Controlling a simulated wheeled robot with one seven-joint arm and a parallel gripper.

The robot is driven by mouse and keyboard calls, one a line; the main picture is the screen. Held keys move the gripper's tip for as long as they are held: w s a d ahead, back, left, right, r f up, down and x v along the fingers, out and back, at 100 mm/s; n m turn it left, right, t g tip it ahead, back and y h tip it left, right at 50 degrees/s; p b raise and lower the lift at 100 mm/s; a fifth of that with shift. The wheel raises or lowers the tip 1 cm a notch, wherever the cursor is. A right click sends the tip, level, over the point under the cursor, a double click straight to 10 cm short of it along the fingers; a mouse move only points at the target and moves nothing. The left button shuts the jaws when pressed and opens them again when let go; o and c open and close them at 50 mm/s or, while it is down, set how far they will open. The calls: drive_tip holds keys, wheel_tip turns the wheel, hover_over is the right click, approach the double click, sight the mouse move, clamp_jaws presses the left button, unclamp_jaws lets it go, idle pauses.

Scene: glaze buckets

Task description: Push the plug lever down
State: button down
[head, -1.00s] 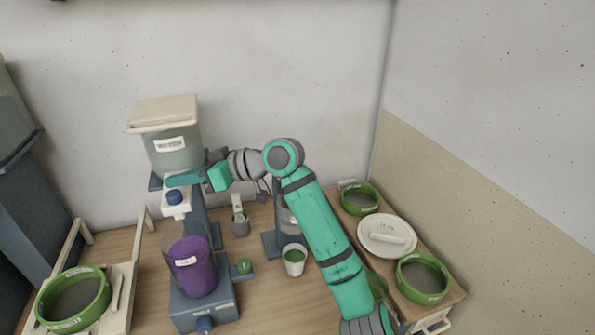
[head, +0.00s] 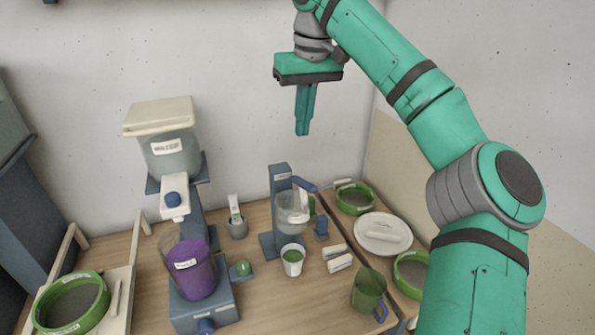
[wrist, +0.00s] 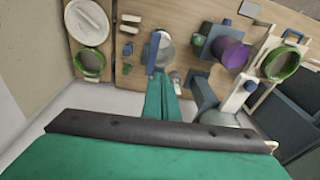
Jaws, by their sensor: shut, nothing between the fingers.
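The plug lever (head: 305,184) is a blue bar at the top of a blue stand (head: 280,205) at the back of the bench. It slants a little down to the right, above a clear vessel (head: 292,208) with a pale cup (head: 292,258) below it. In the wrist view the lever (wrist: 153,52) lies just beyond the fingertips, at their left. My gripper (head: 302,131) is shut and empty, pointing down, high above the stand and apart from the lever. Its green fingers also show in the wrist view (wrist: 161,80).
At the left stand a lidded bucket (head: 172,150) and a purple container (head: 192,270) on a blue base. A green jug (head: 368,290) and two pale blocks are at the right front. Green-rimmed sieves (head: 356,198) and a round lid (head: 382,234) lie further right.

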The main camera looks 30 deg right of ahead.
drive_tip(key=shift+s+d+r+m, duration=0.4)
drive_tip(key=shift+s+d+r, duration=0.15)
drive_tip(key=shift+s+r, duration=0.2)
hover_over(308, 184)
drive_tip(key=f, duration=0.9)
drive_tip(key=shift+w+d+f, duration=0.1)
drive_tip(key=shift+w+f, duration=0.1)
drive_tip(key=f, duration=0.1)
drive_tip(key=s+f, duration=0.1)
drive_tip(key=f, duration=0.1)
drive_tip(key=shift+s+a+f+h, duration=0.2)
drive_tip(key=shift+f+h, duration=0.1)
drive_tip(key=shift+f, duration=0.3)
